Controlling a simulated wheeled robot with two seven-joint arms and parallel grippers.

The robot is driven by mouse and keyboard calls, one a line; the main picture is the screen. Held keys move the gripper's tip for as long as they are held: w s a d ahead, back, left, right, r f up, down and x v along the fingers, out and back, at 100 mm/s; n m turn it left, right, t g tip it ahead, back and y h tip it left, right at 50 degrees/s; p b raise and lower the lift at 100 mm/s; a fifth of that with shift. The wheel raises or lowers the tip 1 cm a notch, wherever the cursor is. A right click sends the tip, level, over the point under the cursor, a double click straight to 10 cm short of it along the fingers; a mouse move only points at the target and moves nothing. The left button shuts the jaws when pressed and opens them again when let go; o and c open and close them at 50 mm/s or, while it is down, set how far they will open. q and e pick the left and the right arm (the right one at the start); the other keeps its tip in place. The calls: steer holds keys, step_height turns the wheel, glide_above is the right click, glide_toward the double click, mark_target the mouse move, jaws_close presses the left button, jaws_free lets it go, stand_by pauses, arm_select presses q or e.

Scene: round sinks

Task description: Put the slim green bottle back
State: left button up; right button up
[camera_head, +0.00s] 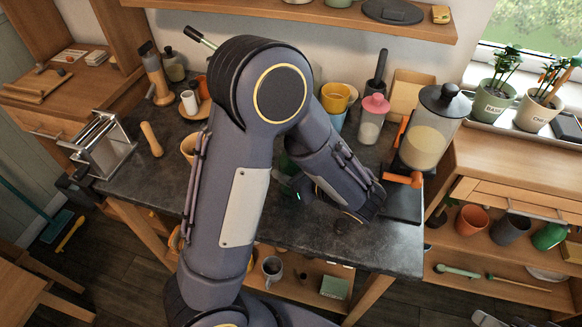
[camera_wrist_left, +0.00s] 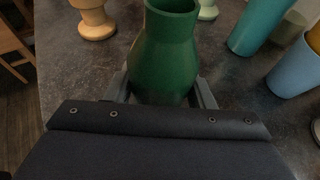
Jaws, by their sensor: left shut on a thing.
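The green bottle (camera_wrist_left: 165,50) has a rounded body and a wide open neck in the left wrist view. My left gripper (camera_wrist_left: 161,88) is shut on its body, one finger on each side. Its base is hidden behind the gripper, so I cannot tell whether it touches the counter. In the head view my left arm covers most of the bottle; only a dark green bit (camera_head: 285,163) shows beside the gripper (camera_head: 296,187), over the middle of the dark counter (camera_head: 130,185). My right gripper is not in view.
A wooden turned piece (camera_wrist_left: 93,20), a teal cup (camera_wrist_left: 262,25) and a light blue cup (camera_wrist_left: 297,67) stand near the bottle. A pink-lidded jar (camera_head: 371,125) and a large glass dispenser (camera_head: 428,135) stand right. The counter's front strip (camera_head: 310,240) is clear.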

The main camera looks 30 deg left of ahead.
arm_select(q)
steer(key=shift+f, duration=0.35)
steer(key=o, duration=1.2)
steer(key=v, duration=0.8)
steer(key=shift+b, duration=0.35)
